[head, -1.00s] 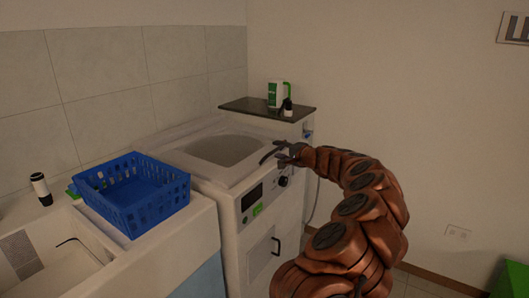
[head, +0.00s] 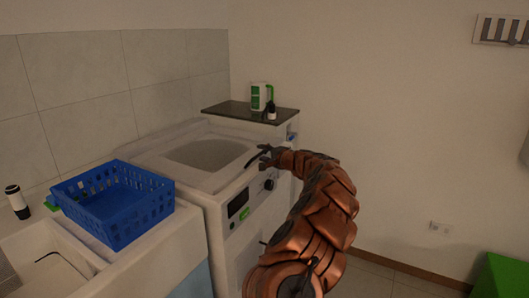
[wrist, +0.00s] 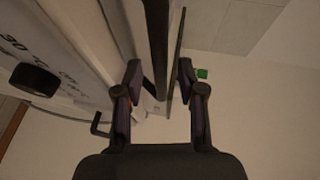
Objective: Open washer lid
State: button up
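The washer (head: 190,200) is a white top-loading machine with a control panel on its front. Its lid (head: 205,153), with a greyish window, lies flat and shut on top. My gripper (head: 262,158) is at the lid's right front corner, near the panel's upper edge. In the wrist view my gripper's fingers (wrist: 160,72) are spread apart, with a white and dark edge of the machine showing between them. I cannot tell whether either finger touches it. A dark control knob (wrist: 34,79) shows at the left of the wrist view.
A blue basket (head: 118,208) sits on the counter left of the washer, beside a sink (head: 50,255). A dark shelf (head: 235,113) behind the lid holds a green-and-white container (head: 259,95) and a small bottle (head: 272,112).

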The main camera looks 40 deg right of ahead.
jog(key=shift+w+d+f, duration=0.1)
jog(key=shift+w, duration=0.7)
grip_shut()
dwell(0.3)
